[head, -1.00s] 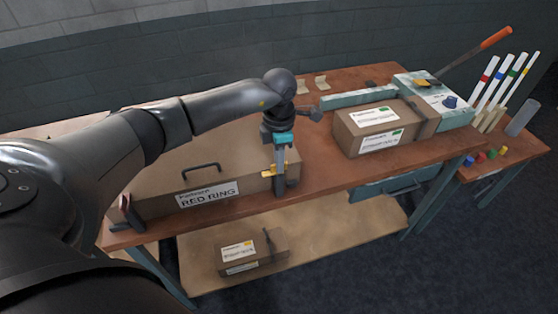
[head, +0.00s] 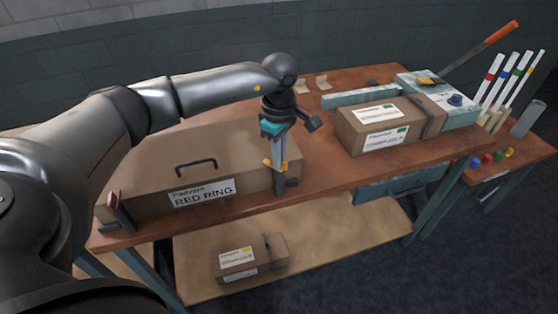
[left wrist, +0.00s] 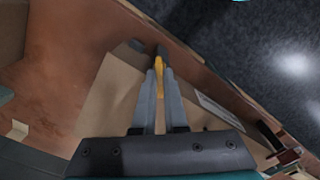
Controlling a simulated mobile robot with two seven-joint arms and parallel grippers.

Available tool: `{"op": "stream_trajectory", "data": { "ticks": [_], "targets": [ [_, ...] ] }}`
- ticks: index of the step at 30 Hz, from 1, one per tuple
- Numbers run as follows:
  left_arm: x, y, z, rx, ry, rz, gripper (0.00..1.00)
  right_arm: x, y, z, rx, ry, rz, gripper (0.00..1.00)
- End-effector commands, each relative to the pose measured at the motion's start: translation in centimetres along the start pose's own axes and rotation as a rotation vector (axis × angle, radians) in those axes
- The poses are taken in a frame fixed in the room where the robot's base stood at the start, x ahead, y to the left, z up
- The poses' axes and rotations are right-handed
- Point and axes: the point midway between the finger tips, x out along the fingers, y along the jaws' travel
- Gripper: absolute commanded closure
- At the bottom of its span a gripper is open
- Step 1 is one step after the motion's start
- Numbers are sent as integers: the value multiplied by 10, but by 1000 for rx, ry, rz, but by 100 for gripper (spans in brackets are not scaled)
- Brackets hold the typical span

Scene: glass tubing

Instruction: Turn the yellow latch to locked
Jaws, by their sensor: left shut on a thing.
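The yellow latch (head: 268,163) sits at the right end of the large brown box labelled RED RING (head: 150,192), by a dark upright bracket (head: 279,184). My left gripper (head: 277,162) points down at it from above. In the left wrist view the fingers (left wrist: 159,75) are closed on the yellow latch (left wrist: 159,63), which shows as a thin yellow strip between the tips. The fingers hide part of the latch, so its exact angle is hard to tell. My right gripper is not in view.
A smaller labelled box (head: 372,135) stands to the right on the bench (head: 322,179), near a pale teal unit (head: 462,115) with a blue knob. Several colour-banded tubes (head: 505,88) stand at far right. Another box (head: 249,258) lies on the lower shelf (head: 345,240). Bench between the boxes is clear.

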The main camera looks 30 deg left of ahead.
Motion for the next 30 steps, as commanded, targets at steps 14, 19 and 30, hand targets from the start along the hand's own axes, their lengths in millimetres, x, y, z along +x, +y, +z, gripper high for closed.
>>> {"op": "stream_trajectory", "data": {
  "ticks": [14,19,30],
  "targets": [
    [0,1,0,435,1,3,100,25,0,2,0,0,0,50],
    [0,1,0,555,-1,3,100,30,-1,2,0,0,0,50],
    [-1,1,0,697,0,3,100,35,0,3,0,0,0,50]
  ]
}}
